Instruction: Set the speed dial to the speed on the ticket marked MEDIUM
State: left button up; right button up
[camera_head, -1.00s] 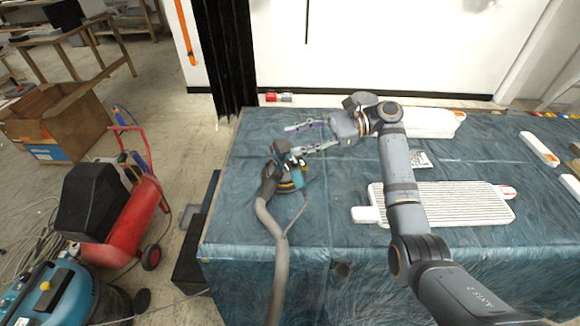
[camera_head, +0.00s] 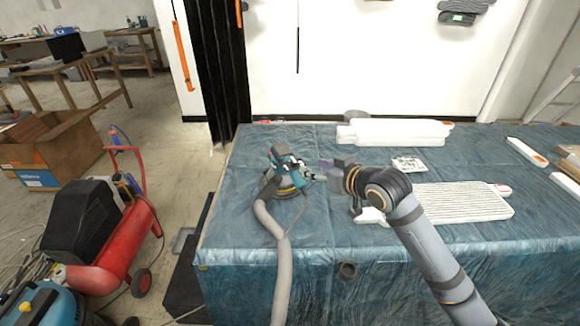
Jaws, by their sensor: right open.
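A teal and black sander (camera_head: 285,168) stands on the blue-covered table, with a thick grey hose running from it toward the front edge. Its speed dial is too small to make out. My right gripper (camera_head: 316,172) is open, close at the right side of the sander. Its fingers point left toward the sander's body, and I cannot tell whether they touch it. A small white printed card (camera_head: 408,165) lies on the table right of the gripper. It may be a ticket, but its print is unreadable. My left gripper is out of view.
A ribbed white panel (camera_head: 450,203) lies on the table under and right of my right arm. Stacked white pieces (camera_head: 395,132) lie at the back. A red compressor (camera_head: 120,235) stands on the floor at left. The table left of the panel's front is clear.

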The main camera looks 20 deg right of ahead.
aim_at(295, 161)
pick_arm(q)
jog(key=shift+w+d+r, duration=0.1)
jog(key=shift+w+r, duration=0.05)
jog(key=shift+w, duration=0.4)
pick_arm(e)
jog(key=x, duration=1)
jog(key=shift+a+f, duration=0.1)
jog(key=shift+a, duration=0.05)
grip_shut()
